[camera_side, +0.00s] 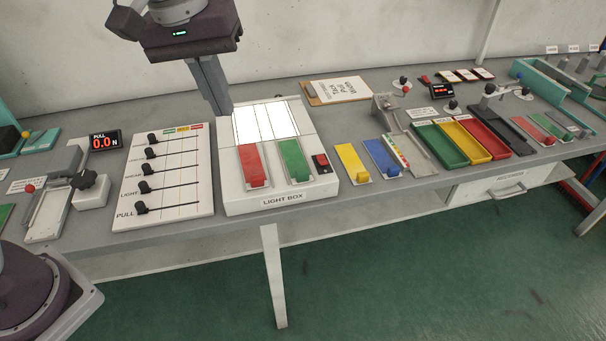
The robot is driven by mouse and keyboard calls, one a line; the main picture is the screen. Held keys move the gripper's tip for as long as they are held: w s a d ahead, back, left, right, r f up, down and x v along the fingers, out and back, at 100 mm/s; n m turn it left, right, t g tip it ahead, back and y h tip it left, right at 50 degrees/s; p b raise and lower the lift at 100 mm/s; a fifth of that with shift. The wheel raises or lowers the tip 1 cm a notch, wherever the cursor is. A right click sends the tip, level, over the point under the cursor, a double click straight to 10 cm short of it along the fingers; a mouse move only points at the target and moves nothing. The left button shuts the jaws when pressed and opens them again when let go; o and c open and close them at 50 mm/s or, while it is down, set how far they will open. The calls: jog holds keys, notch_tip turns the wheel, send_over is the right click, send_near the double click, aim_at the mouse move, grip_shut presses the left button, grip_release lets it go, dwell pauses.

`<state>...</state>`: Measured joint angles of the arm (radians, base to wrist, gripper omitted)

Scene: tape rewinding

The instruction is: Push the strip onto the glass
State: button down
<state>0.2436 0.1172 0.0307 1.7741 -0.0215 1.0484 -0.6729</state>
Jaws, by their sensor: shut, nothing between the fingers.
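The light box (228,206) is a white unit in the middle of the bench, with a brightly lit glass panel (266,122) in its upper part. Thin lines divide the glass into columns. My gripper (224,112) points down with its fingers shut and empty, at the far left corner of the glass. I cannot tell whether the tips touch the box. I cannot make out a separate strip on or beside the glass; the fingers may hide part of that corner. A red block (251,165) and a green block (294,160) sit in front of the glass.
A white board with black slider knobs (141,208) lies left of the light box. A red switch (321,163) is at the box's right. Yellow (352,163) and blue (382,158) blocks lie further right, then coloured trays (440,146). A clipboard (338,90) lies behind.

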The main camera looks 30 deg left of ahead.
aim_at(287, 139)
jog(key=w+d+f+n+g, duration=0.2)
jog(key=w+d+f+n, duration=0.1)
jog(key=w+d+f, duration=0.8)
jog(key=shift+n+y, duration=0.3)
jog(key=a+f, duration=0.1)
jog(key=f, duration=0.3)
jog(key=a+f, duration=0.1)
jog(key=f, duration=0.2)
jog(key=a+f, duration=0.1)
jog(key=f, duration=0.3)
jog(key=shift+a+f, duration=0.1)
jog(key=shift+f, duration=0.2)
jog(key=shift+w+a, duration=0.4)
jog(key=shift+a, duration=0.05)
jog(key=w+a, duration=1.2)
jog(key=shift+w+a, duration=0.25)
jog(key=shift+s+d+r, duration=0.1)
